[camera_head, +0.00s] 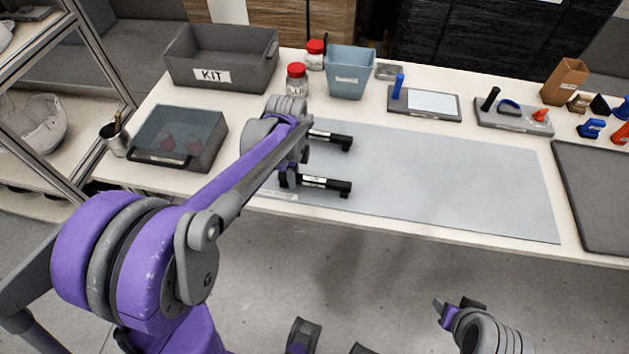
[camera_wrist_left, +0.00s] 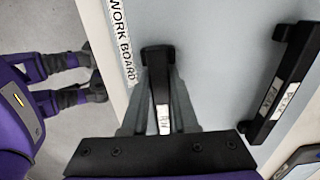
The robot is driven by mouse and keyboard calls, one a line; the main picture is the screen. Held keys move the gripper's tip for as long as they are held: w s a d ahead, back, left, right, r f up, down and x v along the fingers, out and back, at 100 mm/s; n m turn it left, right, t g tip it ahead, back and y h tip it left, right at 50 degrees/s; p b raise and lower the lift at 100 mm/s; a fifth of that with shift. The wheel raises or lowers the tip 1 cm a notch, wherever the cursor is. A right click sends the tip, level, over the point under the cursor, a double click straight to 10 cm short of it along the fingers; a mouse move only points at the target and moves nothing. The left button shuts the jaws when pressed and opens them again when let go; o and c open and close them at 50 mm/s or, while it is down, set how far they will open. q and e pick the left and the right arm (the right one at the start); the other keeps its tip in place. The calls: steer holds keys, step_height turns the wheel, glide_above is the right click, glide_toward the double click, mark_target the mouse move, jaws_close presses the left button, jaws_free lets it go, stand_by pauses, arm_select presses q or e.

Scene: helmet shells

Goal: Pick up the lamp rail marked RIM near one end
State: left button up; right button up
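Two black lamp rails lie on the grey work board. The nearer rail (camera_head: 325,184) has its left part beside my left gripper (camera_head: 288,180). In the left wrist view this rail (camera_wrist_left: 157,58) has a white label, seen sideways, that appears to read RIM. My left gripper (camera_wrist_left: 162,80) has a grey finger on each side of it; whether they press on it is unclear. The other rail (camera_head: 331,138) lies farther back; in the left wrist view it (camera_wrist_left: 283,80) carries labels, one apparently PEAK. My right gripper (camera_head: 454,307) hangs in front of the table, away from the rails.
The work board (camera_head: 440,180) is bare to the right. Behind it stand a KIT bin (camera_head: 255,70), red-lidded jars (camera_head: 297,80), a blue bin (camera_head: 348,80) and tool trays (camera_head: 424,103). A lidded grey box (camera_head: 205,150) and metal cup (camera_head: 115,140) stand left. A dark mat (camera_head: 600,190) lies right.

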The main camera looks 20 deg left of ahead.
arm_select(q)
jaws_close()
steer(key=shift+r, duration=0.15)
